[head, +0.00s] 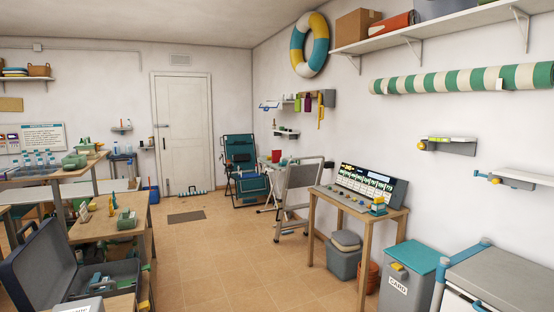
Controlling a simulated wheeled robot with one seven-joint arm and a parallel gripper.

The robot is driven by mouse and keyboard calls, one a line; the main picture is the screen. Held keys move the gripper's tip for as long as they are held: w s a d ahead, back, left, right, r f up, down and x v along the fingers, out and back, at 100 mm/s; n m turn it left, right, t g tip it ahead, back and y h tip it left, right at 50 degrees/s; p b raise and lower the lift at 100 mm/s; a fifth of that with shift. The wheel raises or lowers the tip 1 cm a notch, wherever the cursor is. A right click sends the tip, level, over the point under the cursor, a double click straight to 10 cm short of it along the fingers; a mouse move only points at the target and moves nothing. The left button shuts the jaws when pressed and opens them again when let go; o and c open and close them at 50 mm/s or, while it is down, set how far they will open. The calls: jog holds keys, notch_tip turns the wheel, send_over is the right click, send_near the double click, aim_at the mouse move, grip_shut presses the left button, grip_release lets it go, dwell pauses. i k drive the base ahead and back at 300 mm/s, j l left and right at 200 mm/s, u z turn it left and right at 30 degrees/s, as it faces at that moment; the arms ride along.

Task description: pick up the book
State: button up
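I cannot make out any item that is clearly a book. Small objects that are too small to identify lie on the wooden side table (395,214), on the small wall shelf (462,149) at the right, and on the workbenches at the left. A flat yellow-green item (452,139) lies on that wall shelf, but I cannot tell what it is. My gripper is not in view.
An open grey case (45,255) stands at lower left. A folding chair (242,165), step stool (296,190) and teal-lidded bin (405,285) line the right side.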

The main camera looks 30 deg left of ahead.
aim_at(276, 154)
jog(key=i+j+u, duration=0.7)
jog(key=i, duration=0.15)
jog(key=i+j+u, duration=0.2)
jog(key=i+u, duration=0.5)
jog(key=i, duration=5.65)
jog(key=i+z, duration=0.15)
jog(key=i, duration=0.3)
jog(key=i+j+z, duration=0.1)
jog(key=i, duration=0.35)
jog(key=i+j+z, duration=0.15)
jog(key=i, duration=0.3)
jog(key=i+j+z, duration=0.1)
jog(key=i, duration=0.35)
jog(key=i+j+z, duration=0.35)
jog(key=i+z, duration=0.15)
jog(key=i+j+z, duration=0.5)
jog(key=k+j, duration=0.05)
